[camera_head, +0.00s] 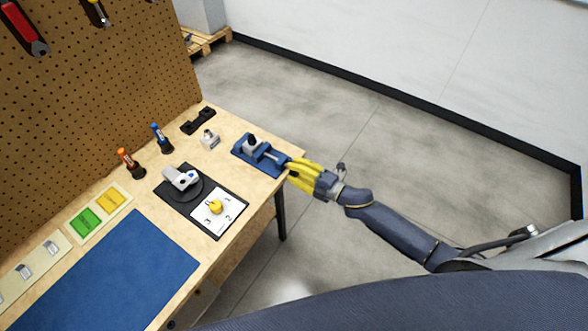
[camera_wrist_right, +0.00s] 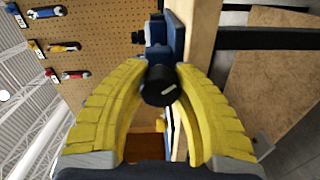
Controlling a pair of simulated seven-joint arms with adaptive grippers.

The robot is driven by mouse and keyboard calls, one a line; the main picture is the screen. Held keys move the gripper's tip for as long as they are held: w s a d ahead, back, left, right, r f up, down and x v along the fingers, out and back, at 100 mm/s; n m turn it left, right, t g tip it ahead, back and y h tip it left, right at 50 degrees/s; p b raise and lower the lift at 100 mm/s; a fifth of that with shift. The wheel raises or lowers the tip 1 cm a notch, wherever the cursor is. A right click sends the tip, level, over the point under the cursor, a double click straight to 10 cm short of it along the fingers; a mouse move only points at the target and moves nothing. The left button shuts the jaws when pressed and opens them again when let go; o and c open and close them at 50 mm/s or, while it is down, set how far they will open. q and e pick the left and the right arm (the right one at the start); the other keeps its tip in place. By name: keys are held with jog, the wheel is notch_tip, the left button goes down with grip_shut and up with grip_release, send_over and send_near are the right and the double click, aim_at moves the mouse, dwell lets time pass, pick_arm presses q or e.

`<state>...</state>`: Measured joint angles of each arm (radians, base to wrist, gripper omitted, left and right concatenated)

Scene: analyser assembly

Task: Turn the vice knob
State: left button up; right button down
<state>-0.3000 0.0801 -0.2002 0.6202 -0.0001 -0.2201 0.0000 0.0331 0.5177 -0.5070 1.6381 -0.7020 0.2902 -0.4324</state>
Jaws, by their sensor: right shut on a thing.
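The blue vice (camera_head: 262,155) sits at the right end of the wooden workbench, with a dark and light part standing at its top. My right gripper (camera_head: 292,166), with yellow fingers, is at the vice's right end, just past the bench edge. In the right wrist view the black round vice knob (camera_wrist_right: 160,86) lies between the two yellow fingers, and the gripper is shut on it. Behind the knob the blue vice body (camera_wrist_right: 159,36) shows. In the head view the fingers hide the knob. My left gripper is in neither view.
A pegboard (camera_head: 95,95) stands behind. Floor right of the bench is clear.

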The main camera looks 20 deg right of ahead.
jog(key=m, duration=0.5)
jog(key=shift+w, duration=0.1)
jog(key=m, duration=0.6)
jog(key=shift+d+m+y, duration=0.1)
jog(key=shift+m+y, duration=0.2)
jog(key=m, duration=1.1)
jog(key=shift+m, duration=0.4)
jog(key=m, duration=0.6)
jog(key=shift+m, duration=0.3)
jog(key=m, duration=0.5)
jog(key=shift+m+t, duration=0.3)
jog(key=m, duration=0.6)
jog(key=shift+m, duration=0.3)
jog(key=m, duration=0.5)
jog(key=shift+h, duration=0.4)
jog(key=shift+m, duration=0.4)
